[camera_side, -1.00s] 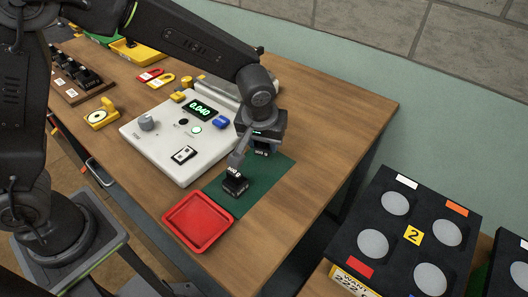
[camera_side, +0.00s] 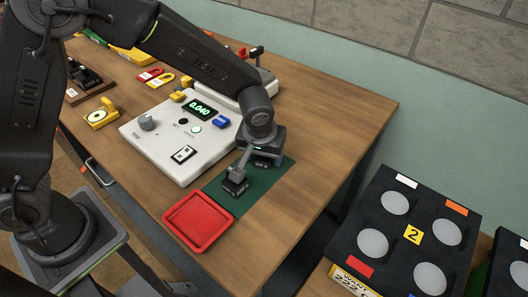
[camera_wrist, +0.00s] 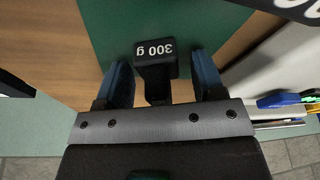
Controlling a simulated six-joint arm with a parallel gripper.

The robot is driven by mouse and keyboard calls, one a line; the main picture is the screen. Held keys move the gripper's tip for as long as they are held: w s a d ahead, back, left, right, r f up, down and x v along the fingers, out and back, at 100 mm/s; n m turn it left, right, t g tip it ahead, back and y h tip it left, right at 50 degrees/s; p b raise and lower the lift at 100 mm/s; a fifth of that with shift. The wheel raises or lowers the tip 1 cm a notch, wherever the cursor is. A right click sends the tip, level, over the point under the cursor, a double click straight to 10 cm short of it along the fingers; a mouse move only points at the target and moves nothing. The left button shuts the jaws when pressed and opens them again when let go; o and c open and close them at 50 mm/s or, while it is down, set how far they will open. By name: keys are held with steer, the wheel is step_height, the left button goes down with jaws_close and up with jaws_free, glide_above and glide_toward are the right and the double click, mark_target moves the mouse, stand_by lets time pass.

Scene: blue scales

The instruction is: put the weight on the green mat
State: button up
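The black weight (camera_wrist: 155,60), marked 300 g, is on the green mat (camera_wrist: 105,30). In the side view the weight (camera_side: 235,187) is near the mat's (camera_side: 265,188) front-left part, close to the red tray. My gripper (camera_wrist: 163,80) is open, with one blue-grey finger on each side of the weight's narrow black handle. Gaps show between the fingers and the weight. In the side view my gripper (camera_side: 240,170) is low over the mat and partly covers the weight.
A red tray (camera_side: 198,221) lies in front of the mat. The white scale (camera_side: 158,143), reading 0.040, stands to the left. Yellow and red items lie farther back. A black panel (camera_side: 413,234) with round grey discs is at lower right. Bare wood lies right of the mat.

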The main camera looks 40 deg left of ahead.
steer(key=shift+r, duration=0.1)
steer(key=v, duration=1.2)
steer(key=shift+r, duration=0.2)
steer(key=s+a+r+m+t, duration=0.1)
steer(key=s+a+r+m, duration=0.1)
steer(key=s+a, duration=0.5)
steer(key=s+a+r+m+t+h, duration=0.1)
steer(key=s+a+r, duration=0.4)
steer(key=s, duration=0.6)
steer(key=shift+a+m+t, duration=0.3)
steer(key=shift+a+m, duration=0.4)
steer(key=shift+a, duration=0.25)
steer(key=shift+r, duration=0.1)
steer(key=shift+c, duration=0.4)
